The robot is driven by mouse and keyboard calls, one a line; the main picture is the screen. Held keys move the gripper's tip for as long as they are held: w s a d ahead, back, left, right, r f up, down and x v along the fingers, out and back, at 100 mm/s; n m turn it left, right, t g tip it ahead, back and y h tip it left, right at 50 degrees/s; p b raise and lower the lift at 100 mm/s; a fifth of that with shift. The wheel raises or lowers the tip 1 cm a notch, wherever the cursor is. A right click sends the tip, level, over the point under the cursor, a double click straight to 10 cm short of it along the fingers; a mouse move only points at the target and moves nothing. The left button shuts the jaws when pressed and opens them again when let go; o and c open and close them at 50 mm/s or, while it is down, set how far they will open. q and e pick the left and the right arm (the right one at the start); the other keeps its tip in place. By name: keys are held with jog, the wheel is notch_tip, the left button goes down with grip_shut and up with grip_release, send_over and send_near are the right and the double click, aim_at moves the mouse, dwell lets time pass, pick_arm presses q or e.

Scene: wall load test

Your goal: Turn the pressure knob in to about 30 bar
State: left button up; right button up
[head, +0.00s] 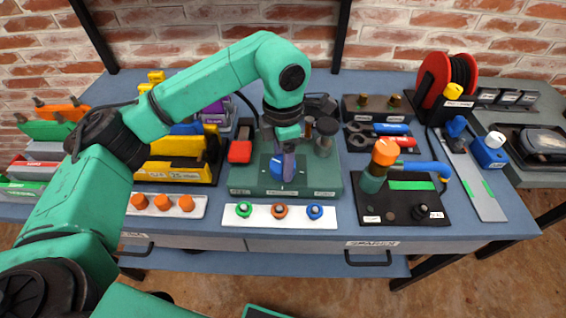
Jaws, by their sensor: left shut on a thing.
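The green test unit (240,180) stands near the middle of the blue workbench. It has a row of small labels along its front edge, too small to read. My left gripper (284,172) reaches down over its middle from above and is shut. A blue part (277,168), seemingly the pressure knob, shows at the fingertips; the fingers partly cover it. I cannot read any pressure value from here. My right gripper is not in view.
A red button (240,151) and a clear cylinder (325,135) flank the gripper on the unit. A white strip with coloured rings (262,214) lies in front. A yellow rack (175,160) stands left; a black tray with an orange-capped tool (384,152) stands right.

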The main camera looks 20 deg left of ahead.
pick_arm(q)
jog(key=m+b, duration=0.2)
jog(key=m, duration=0.3)
jog(key=shift+m, duration=0.3)
jog(key=m+b, duration=0.1)
jog(key=m, duration=0.4)
jog(key=shift+r+m, duration=0.15)
jog(key=shift+m, duration=0.15)
jog(key=shift+w, duration=0.1)
jog(key=o, duration=1.4)
jog(key=shift+c, duration=0.2)
notch_tip(320, 180, up, 14)
jog(key=p, duration=0.2)
jog(key=shift+r+p, duration=0.25)
jog(key=shift+p, duration=0.15)
